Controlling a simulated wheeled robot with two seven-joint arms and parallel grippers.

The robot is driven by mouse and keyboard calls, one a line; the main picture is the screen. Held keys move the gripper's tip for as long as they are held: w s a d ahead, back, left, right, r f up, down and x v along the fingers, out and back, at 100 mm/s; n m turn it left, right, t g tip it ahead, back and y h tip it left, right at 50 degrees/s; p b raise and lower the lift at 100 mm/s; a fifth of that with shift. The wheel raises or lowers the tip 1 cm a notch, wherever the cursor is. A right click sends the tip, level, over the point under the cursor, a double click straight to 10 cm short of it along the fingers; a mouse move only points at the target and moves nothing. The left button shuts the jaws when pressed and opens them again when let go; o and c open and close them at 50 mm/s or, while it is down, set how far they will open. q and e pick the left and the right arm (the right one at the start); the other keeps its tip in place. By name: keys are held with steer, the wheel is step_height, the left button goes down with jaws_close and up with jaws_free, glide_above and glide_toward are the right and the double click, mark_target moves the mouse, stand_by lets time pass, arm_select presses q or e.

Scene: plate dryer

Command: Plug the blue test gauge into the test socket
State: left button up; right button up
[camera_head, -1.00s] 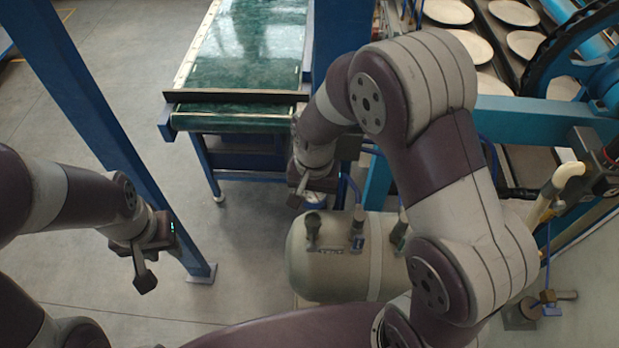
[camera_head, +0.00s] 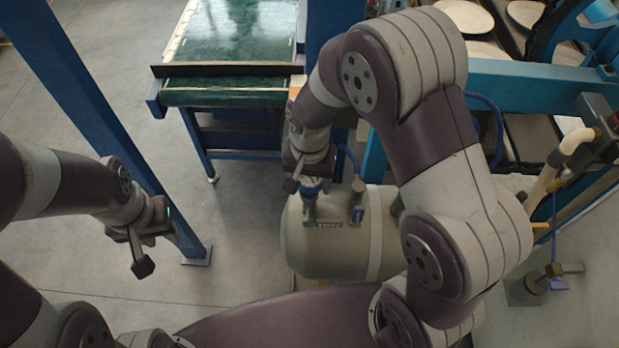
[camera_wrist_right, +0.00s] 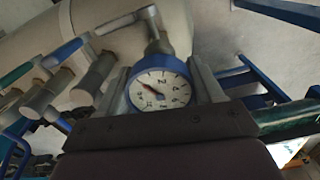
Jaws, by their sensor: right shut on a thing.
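The blue test gauge (camera_wrist_right: 159,88) has a white dial and a blue rim. In the right wrist view it sits between the two fingers of my right gripper (camera_wrist_right: 165,92), which is shut on it. In the head view the gauge's blue body (camera_head: 312,184) shows small below that gripper (camera_head: 305,185), directly over the left upright fitting (camera_head: 309,210) on the tank, likely the test socket. Whether the gauge stem is inside it or just above, I cannot tell. My left gripper (camera_head: 140,252) hangs away at the left; its finger gap is unclear.
The grey tank (camera_head: 335,248) carries another fitting with a blue part (camera_head: 357,205) close to the right of the gauge. A green-topped conveyor (camera_head: 235,35) stands behind. A blue post (camera_head: 95,120) is near my left arm.

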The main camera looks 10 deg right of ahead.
steer(key=shift+r, duration=0.1)
stand_by(0.3)
steer(key=shift+p, duration=0.4)
steer(key=shift+f+b, duration=0.45)
steer(key=shift+f, duration=0.3)
stand_by(0.4)
steer(key=o, duration=0.9)
steer(key=shift+c, duration=0.2)
step_height(320, 180, up, 11)
steer(key=p, duration=1)
steer(key=shift+r, duration=0.1)
